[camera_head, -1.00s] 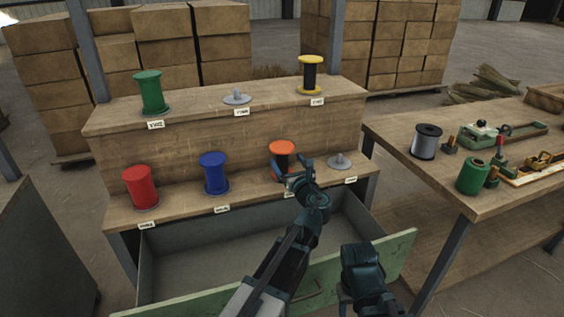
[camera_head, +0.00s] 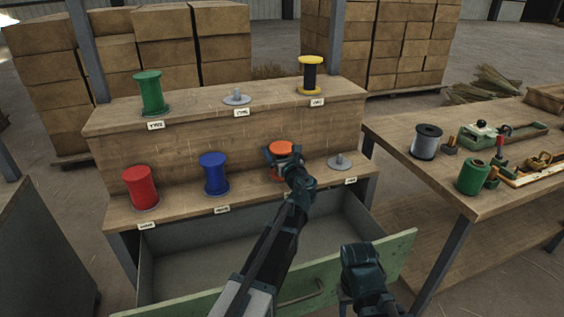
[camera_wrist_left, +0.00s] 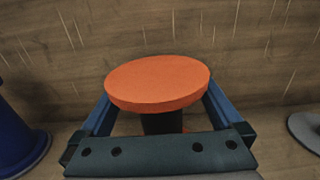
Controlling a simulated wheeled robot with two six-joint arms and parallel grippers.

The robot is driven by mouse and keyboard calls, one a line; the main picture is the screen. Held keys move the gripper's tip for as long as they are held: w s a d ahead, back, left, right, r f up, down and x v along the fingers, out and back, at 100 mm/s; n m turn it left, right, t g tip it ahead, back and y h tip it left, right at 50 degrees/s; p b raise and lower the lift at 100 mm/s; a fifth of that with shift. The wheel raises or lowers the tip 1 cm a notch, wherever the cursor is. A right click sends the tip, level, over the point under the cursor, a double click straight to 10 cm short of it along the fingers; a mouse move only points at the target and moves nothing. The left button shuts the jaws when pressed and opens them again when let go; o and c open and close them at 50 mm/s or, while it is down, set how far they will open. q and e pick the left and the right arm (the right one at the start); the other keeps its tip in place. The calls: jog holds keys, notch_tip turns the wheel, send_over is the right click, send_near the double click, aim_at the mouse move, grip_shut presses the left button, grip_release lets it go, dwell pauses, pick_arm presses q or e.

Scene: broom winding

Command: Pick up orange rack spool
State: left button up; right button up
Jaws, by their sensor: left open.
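The orange rack spool (camera_head: 281,148) stands upright on the lower shelf of the wooden rack, with my left gripper (camera_head: 284,158) right in front of it and hiding much of its body. In the left wrist view the spool's orange top disc (camera_wrist_left: 158,82) lies between the two blue fingers, with its dark core below. The left gripper is open, one finger on each side of the spool. Whether the fingers touch it cannot be told. My right arm shows at the lower middle of the head view, but its fingertips cannot be made out.
A blue spool (camera_head: 214,174) stands left of the orange one and an empty peg (camera_head: 340,162) right of it. A red spool (camera_head: 140,188) is farther left. Green (camera_head: 151,92) and yellow (camera_head: 311,75) spools stand above. An open drawer (camera_head: 190,262) lies below.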

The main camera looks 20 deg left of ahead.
aim_at(279, 143)
pick_arm(q)
jog(key=shift+s, duration=0.1)
jog(key=c, duration=1.1)
jog(key=shift+r+p, duration=0.45)
jog(key=shift+p, duration=0.05)
notch_tip(279, 143, up, 3)
jog(key=p, duration=0.3)
jog(key=s+a+r+p+v, duration=0.1)
jog(key=v, duration=1.5)
jog(key=shift+a, duration=0.35)
